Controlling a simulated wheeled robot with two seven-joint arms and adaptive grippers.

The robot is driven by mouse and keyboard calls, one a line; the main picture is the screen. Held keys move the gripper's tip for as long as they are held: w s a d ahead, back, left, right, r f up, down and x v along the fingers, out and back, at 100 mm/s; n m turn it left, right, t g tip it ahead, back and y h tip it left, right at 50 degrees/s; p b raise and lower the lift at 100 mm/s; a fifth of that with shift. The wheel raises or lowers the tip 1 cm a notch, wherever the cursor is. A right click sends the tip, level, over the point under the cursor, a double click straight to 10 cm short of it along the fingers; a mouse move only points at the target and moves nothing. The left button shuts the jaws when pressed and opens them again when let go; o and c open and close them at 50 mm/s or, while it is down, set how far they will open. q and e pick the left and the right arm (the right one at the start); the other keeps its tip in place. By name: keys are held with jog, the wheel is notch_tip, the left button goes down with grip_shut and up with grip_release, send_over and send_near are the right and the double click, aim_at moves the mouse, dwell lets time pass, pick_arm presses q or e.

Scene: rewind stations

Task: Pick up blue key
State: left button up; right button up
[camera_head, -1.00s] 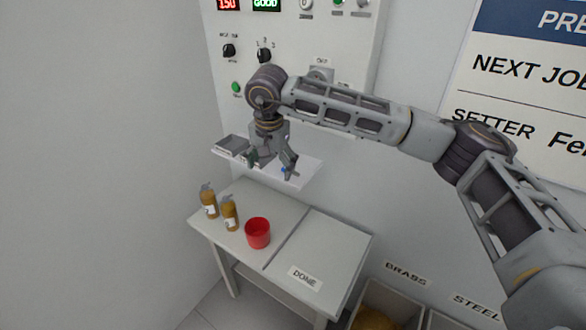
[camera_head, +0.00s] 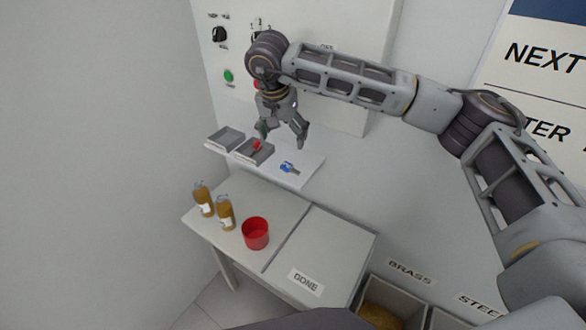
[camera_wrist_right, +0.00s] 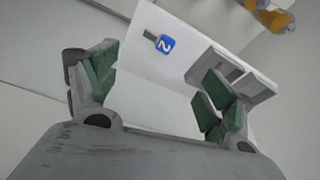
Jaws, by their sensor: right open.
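The blue key (camera_head: 288,167) lies on the small white shelf (camera_head: 305,172) under the panel. In the right wrist view the blue key (camera_wrist_right: 164,44) shows a white "2" on its head, with a grey shank beside it. My right gripper (camera_head: 284,139) is open and empty above the shelf, apart from the key. In the right wrist view its green-padded fingers (camera_wrist_right: 158,88) are spread, and the key is seen beyond them, between their directions. My left gripper is not in view.
Two grey trays stand on the shelf's left part; the nearer tray (camera_head: 243,156) has a red key (camera_head: 257,146) in it. Below are two amber bottles (camera_head: 225,213), a red cup (camera_head: 256,233) and a table (camera_head: 330,250) marked DONE. The panel (camera_head: 345,95) rises behind.

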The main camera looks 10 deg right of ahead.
jog(key=shift+s, duration=0.1)
jog(key=p, duration=0.2)
send_over(290, 167)
jog(key=s+a, duration=0.1)
jog(key=shift+s+f, duration=0.1)
jog(key=shift+f, duration=4.05)
jog(key=shift+s+p+x, duration=0.25)
jog(key=shift+p+x, duration=0.3)
jog(key=shift+x, duration=0.6)
jog(key=shift+p+x, duration=0.4)
jog(key=shift+x, duration=1.1)
jog(key=shift+w, duration=0.1)
jog(key=shift+c, duration=0.5)
